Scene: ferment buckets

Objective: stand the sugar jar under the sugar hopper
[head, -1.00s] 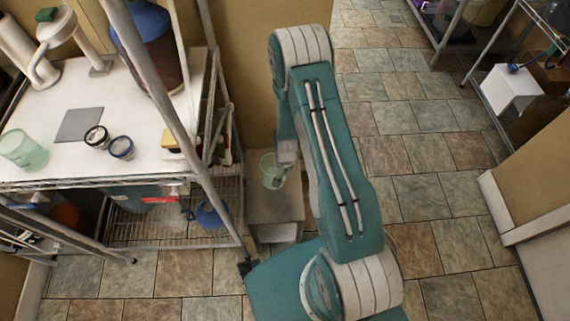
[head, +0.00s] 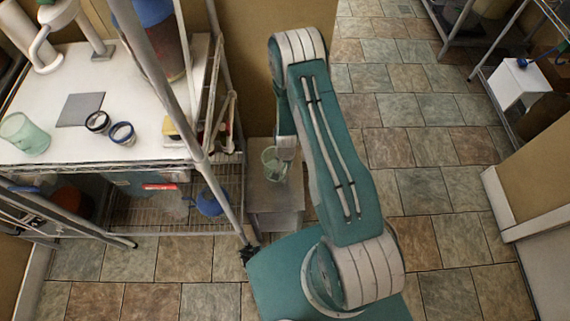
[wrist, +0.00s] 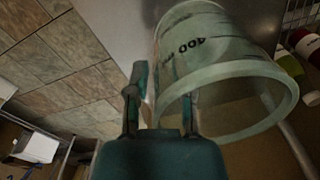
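A clear, greenish jar (head: 268,163) with a "400" mark stands on a small grey stand. It fills much of the wrist view (wrist: 225,60). My gripper (wrist: 160,112) is at its rim with the two fingers apart, one outside the wall and one seemingly inside. I cannot tell whether they touch the wall. A similar clear greenish jar (head: 24,135) stands on the white table at left; neither has a readable name. A white device with a green top (head: 58,14) at the table's back left may be the sugar hopper; I cannot tell.
The white table (head: 55,145) holds a dark grey square plate (head: 80,109) and two small dark-rimmed cups (head: 121,133). A sloping metal post (head: 160,85) stands at its right edge. The grey stand (head: 275,203) is beside the rack. Tiled floor is open at right.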

